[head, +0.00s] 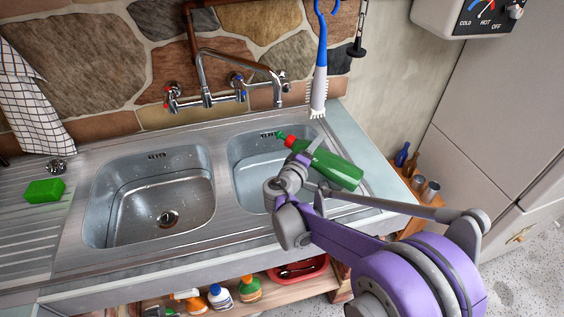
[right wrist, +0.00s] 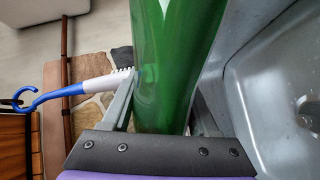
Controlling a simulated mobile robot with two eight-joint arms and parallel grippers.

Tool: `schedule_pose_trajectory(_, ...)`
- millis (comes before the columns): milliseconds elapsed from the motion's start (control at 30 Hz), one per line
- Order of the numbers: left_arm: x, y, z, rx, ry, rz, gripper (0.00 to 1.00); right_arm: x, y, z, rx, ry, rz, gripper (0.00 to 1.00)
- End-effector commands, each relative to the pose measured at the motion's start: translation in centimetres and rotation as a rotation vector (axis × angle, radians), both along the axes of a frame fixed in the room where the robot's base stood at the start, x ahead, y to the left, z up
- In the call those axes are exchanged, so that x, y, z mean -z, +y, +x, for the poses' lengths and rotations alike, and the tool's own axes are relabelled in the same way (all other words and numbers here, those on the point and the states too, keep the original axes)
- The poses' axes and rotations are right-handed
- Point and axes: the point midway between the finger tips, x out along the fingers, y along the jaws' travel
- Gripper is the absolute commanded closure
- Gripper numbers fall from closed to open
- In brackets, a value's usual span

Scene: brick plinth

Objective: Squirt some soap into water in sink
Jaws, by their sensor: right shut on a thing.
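A green soap bottle (head: 337,168) with a red cap lies tilted above the right side of the right basin (head: 240,180), its cap end toward the left and back. My right gripper (head: 304,163) is shut on the bottle; in the right wrist view the green bottle (right wrist: 168,70) sits between the two fingers, its ends out of frame. The right basin shows a flat, pale surface that looks like water; part of it is hidden by the gripper and bottle. The left basin (head: 130,205) is empty with its drain visible. My left gripper is not in view.
A faucet (head: 205,80) with a long spout stands behind the basins. A blue and white brush (head: 320,80) hangs near the bottle. A green sponge (head: 44,190) lies on the left drainboard. Several bottles and a red tub (head: 300,270) sit on the shelf below.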

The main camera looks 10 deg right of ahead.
Motion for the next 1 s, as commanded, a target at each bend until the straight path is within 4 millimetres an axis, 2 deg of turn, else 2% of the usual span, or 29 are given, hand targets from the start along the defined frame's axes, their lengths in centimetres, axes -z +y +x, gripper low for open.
schedule_pose_trajectory(1000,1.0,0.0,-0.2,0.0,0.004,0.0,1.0,1.2,-0.3,-0.3,0.001,0.041,-0.049,1.0)
